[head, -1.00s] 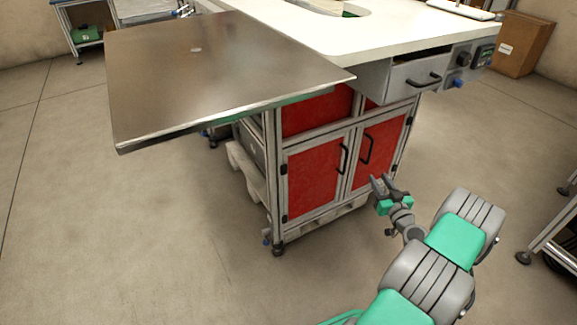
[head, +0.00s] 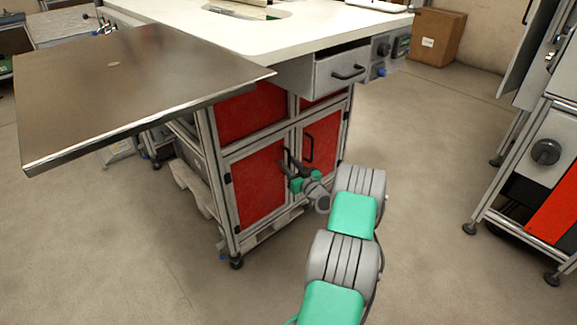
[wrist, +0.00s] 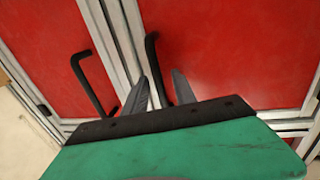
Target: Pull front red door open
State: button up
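The cabinet has two red front doors in grey frames, side by side: a left door (head: 257,187) and a right door (head: 323,140), both looking shut. The left door's black handle (head: 286,158) is partly hidden by my gripper (head: 291,170). The right door's handle (head: 307,148) is clear. In the wrist view my gripper (wrist: 163,92) is open, its two grey fingers apart. A black handle (wrist: 152,55) runs down between or just behind the fingers; contact cannot be told. The other handle (wrist: 88,82) stands off to the left.
A metal plate (head: 120,80) juts out left from the white worktop (head: 225,40). A grey drawer (head: 340,70) sits above the doors. A rack (head: 535,160) stands at the right, and a cardboard box (head: 435,38) behind. The floor before the cabinet is free.

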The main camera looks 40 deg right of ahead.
grip_shut()
dwell(1.4)
